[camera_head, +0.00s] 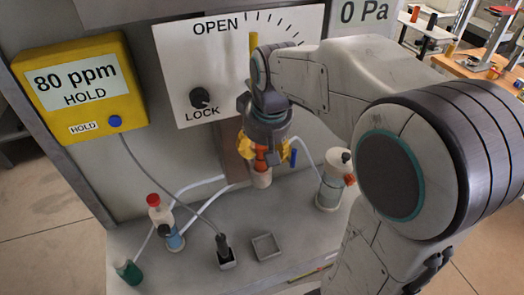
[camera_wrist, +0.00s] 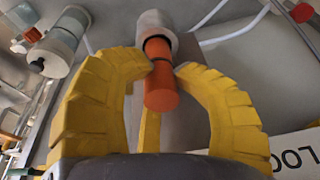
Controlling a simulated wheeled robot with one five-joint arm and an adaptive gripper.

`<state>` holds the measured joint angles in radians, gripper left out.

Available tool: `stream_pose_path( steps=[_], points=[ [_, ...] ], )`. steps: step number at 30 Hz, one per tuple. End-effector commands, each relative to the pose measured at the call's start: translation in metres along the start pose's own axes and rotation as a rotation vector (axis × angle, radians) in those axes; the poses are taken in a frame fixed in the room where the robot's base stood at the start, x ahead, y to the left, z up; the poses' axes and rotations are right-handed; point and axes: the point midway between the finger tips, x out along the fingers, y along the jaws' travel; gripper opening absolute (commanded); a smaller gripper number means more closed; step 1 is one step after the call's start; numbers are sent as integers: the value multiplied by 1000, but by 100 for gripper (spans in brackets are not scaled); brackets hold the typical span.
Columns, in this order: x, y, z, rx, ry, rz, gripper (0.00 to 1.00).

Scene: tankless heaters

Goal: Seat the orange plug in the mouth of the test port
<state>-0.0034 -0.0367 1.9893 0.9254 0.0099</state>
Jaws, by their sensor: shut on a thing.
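The orange plug (camera_head: 261,158) is a short cylinder with a dark ring around it. It also shows in the wrist view (camera_wrist: 161,90). My gripper (camera_head: 264,153), with yellow ribbed fingers, is shut on the plug; in the wrist view its fingertips (camera_wrist: 165,68) are at the plug's sides near the ring. The test port (camera_head: 261,179) is a white upright cylinder directly below the plug, also seen in the wrist view (camera_wrist: 155,22). The plug's far end is at the port's mouth, roughly in line with it. The rim hides how deep it sits.
A bottle with a red cap (camera_head: 165,222) stands left, and another bottle (camera_head: 332,180) stands close on the right. A black probe (camera_head: 224,250) and a small square tray (camera_head: 265,246) are in front. White hoses run nearby. The panel with the LOCK knob (camera_head: 199,98) is behind.

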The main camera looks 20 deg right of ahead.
Motion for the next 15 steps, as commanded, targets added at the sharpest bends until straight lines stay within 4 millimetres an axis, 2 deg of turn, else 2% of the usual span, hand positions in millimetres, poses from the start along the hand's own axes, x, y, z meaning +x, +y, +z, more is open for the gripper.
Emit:
stream_pose_path(
  steps=[1, 3, 12, 13, 15],
  points=[
    [14, 0, 6, 1, -21, 0, 0],
    [19, 0, 8, 1, -21, 0, 0],
    [25, 0, 9, 1, -17, 0, 0],
    [25, 0, 9, 1, -18, 0, 31],
    [24, 0, 9, 1, -17, 1, 38]
  ],
)
